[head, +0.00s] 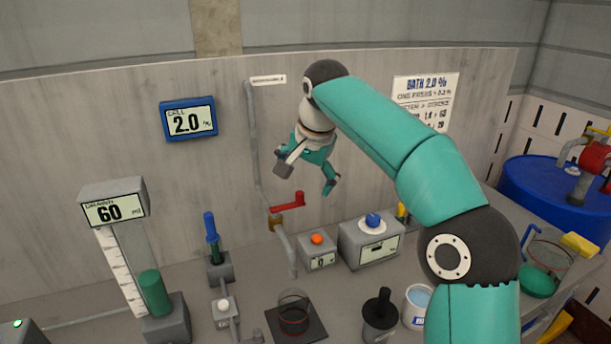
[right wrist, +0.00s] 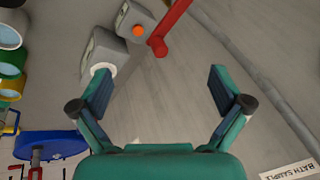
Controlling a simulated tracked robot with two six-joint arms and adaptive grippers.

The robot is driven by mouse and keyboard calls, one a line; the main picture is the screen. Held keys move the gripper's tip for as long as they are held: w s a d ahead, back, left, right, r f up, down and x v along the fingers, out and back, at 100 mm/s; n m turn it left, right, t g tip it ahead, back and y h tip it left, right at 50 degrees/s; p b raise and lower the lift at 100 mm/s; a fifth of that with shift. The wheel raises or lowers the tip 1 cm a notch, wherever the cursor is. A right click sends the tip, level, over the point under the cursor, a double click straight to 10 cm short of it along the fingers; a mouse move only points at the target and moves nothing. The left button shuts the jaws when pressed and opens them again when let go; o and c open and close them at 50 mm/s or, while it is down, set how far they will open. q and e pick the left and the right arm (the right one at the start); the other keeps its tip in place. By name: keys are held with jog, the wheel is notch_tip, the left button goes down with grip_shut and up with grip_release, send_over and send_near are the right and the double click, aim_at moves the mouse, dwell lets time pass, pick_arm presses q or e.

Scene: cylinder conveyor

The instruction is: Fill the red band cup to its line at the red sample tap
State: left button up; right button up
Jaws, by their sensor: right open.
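The red sample tap (head: 288,202) is on the back wall, with a red lever, a brass body and a grey spout pointing down. The clear red band cup (head: 293,318) stands upright on a dark square pad below the spout and looks empty; its fill line is too small to tell. My right gripper (head: 306,180) is open and empty, just above the red lever and apart from it. In the right wrist view its open fingers (right wrist: 162,90) show, with the red lever (right wrist: 172,22) beyond them at the top. My left gripper is not in view.
A box with an orange button (head: 317,240) and a box with a blue knob (head: 372,222) stand right of the tap. A dark lidded pot (head: 380,312) and a white cup of blue liquid (head: 417,303) stand right of the cup. A green cylinder (head: 154,292) stands left.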

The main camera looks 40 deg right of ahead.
aim_at(300, 193)
jog(key=shift+b+x, duration=0.4)
jog(key=shift+x, duration=0.75)
jog(key=shift+b+x, duration=0.55)
jog(key=shift+x, duration=1.5)
jog(key=shift+r, duration=0.1)
jog(key=c, duration=1.9)
